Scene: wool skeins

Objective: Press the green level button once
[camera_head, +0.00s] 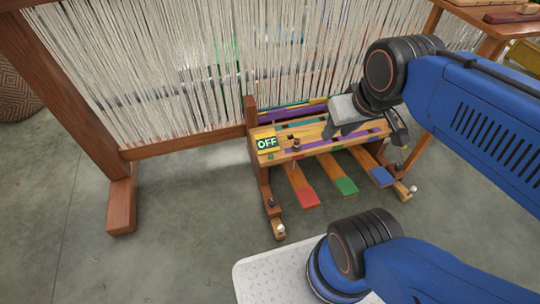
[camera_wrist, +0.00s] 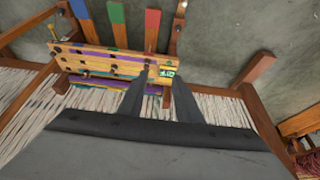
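A small wooden loom console (camera_head: 318,147) stands at the loom's foot, with a yellow panel at its left end. The panel carries a dark OFF sign (camera_head: 267,143) with pale green letters, and the sign also shows in the wrist view (camera_wrist: 168,71). A tiny green spot (camera_head: 270,156) sits just below the sign; I cannot tell for sure that it is the level button. A green-ended pedal (camera_head: 346,186) sticks out in front. My gripper (camera_head: 368,132) is over the console's right part in the head view. In the wrist view its two dark fingers (camera_wrist: 162,75) are apart and empty.
A red-ended pedal (camera_head: 307,197) and a blue-ended pedal (camera_head: 381,176) flank the green one. Pale warp threads (camera_head: 190,65) hang behind in the wooden loom frame (camera_head: 122,205). Small knobs stand on the console.

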